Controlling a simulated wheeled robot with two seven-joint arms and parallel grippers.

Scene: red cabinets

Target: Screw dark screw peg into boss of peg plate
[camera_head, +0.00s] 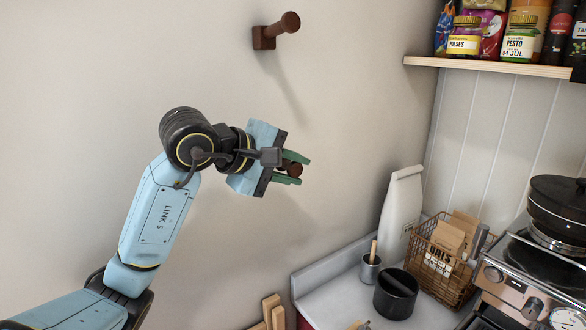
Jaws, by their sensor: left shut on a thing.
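My left gripper (296,168) reaches in front of the pale wall and is shut on the dark screw peg (295,170). Only the peg's dark brown round end shows between the green fingers; the rest of it is hidden by the gripper. I cannot tell whether it touches anything behind. No peg plate or boss shows clearly at the gripper. Higher on the wall, a brown peg (288,23) sticks out of a square brown block (263,38). My right gripper is not in view.
A shelf (490,67) with jars is at upper right. A stove (530,285) stands at far right.

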